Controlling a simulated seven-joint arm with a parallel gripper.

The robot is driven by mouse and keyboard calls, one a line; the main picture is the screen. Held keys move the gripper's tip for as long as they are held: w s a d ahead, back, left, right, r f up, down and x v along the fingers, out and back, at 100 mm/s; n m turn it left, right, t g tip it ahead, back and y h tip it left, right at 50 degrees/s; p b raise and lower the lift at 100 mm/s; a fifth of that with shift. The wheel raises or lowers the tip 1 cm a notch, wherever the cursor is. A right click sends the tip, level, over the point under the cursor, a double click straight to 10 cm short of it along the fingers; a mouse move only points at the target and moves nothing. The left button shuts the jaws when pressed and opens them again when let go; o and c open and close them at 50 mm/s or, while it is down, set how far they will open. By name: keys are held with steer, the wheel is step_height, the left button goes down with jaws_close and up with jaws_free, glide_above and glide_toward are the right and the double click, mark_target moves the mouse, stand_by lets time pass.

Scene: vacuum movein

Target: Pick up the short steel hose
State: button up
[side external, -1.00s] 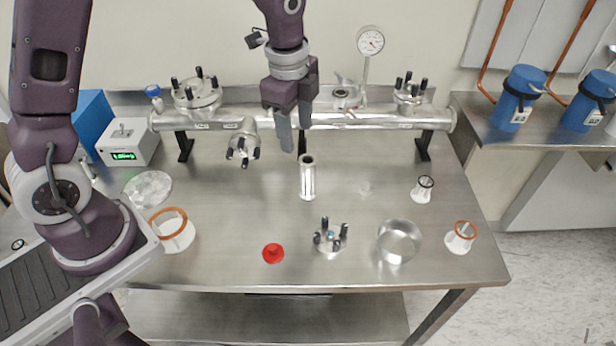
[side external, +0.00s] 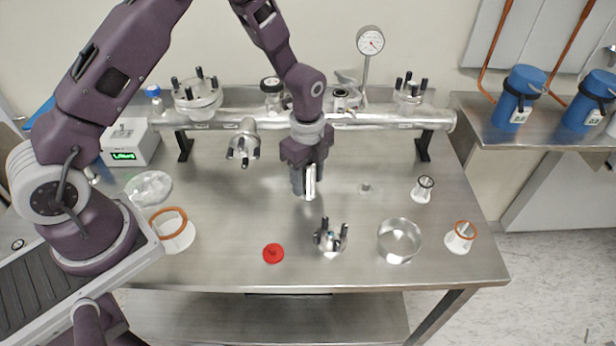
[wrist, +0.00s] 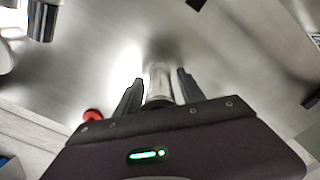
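The short steel hose (side external: 311,184) is a shiny upright cylinder standing near the middle of the steel table. My gripper (side external: 306,190) points down over it, with the fingers on either side and much of the hose hidden behind them. In the wrist view the hose (wrist: 160,82) shows between the two dark fingers of my gripper (wrist: 159,80). Some gap appears between the hose and the fingers, so the gripper looks open around it.
A red cap (side external: 273,253) and a flange with black bolts (side external: 330,240) stand nearer the front. The long steel manifold (side external: 385,120) runs behind on black supports. Table space beside the hose is clear.

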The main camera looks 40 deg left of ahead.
jaws_close()
step_height(320, 180, up, 10)
steer(key=shift+a+f, duration=0.1)
steer(key=shift+f, duration=0.15)
steer(key=s+a+r+n, duration=0.1)
steer(key=a+r+n, duration=0.55)
steer(key=n, duration=1.15)
steer(key=w+a+r+n, duration=0.1)
steer(key=w+a+r, duration=0.1)
steer(key=w, duration=0.4)
steer(key=w+a+r+n, duration=0.1)
steer(key=w+a, duration=0.1)
steer(key=w, duration=0.4)
steer(key=shift+w+d+r+m, duration=0.35)
steer(key=shift+w+d, duration=0.45)
steer(key=shift+d, duration=0.15)
steer(key=shift+w+d+r+m, duration=0.3)
steer(key=shift+w+d, duration=0.45)
steer(key=shift+d, duration=0.15)
steer(key=shift+w+d+r+m, duration=0.35)
steer(key=shift+w+d, duration=0.45)
steer(key=shift+d, duration=0.15)
steer(key=shift+f, duration=0.9)
